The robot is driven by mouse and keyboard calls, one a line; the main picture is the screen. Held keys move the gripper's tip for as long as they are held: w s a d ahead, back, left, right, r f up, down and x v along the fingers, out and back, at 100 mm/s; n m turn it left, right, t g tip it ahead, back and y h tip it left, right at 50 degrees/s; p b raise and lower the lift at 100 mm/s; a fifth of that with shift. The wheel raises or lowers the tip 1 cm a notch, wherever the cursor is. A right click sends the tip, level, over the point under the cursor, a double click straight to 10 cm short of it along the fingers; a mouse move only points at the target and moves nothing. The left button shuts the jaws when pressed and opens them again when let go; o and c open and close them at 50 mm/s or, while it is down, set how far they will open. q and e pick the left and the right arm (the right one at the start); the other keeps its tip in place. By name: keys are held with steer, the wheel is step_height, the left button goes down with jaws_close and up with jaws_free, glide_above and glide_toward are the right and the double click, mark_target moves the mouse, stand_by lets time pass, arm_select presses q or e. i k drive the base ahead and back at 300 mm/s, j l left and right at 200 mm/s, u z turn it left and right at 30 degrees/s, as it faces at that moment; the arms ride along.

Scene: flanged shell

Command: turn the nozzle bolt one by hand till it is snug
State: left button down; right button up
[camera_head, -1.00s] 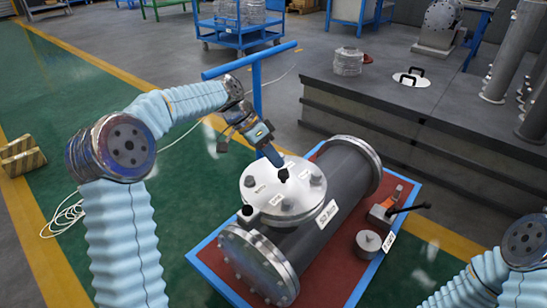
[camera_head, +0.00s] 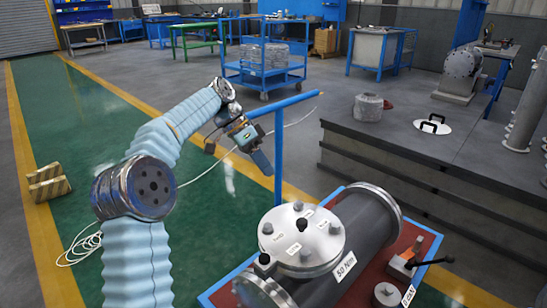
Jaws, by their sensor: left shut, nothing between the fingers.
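The grey flanged shell (camera_head: 362,232) lies on a red-topped cart with a blue frame. A round silver nozzle cover (camera_head: 285,243) sits on it, with several bolt heads and small white labels on top. One bolt head (camera_head: 298,207) stands at the cover's far edge; others are at its right (camera_head: 334,228), left (camera_head: 267,228) and near side (camera_head: 305,255). I cannot read which label marks bolt one. My left gripper (camera_head: 266,168) is shut and empty, above and beyond the cover, apart from every bolt. My right gripper is out of view.
A blue T-handle (camera_head: 278,140) rises behind the shell, close to my left gripper. A "50 Nm" label (camera_head: 345,266) is on the shell. A clamp-like tool (camera_head: 406,262) and a round weight (camera_head: 386,295) lie on the cart's right. A dark platform (camera_head: 400,160) stands behind.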

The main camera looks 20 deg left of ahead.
mark_target(305, 253)
steer(key=k, duration=1)
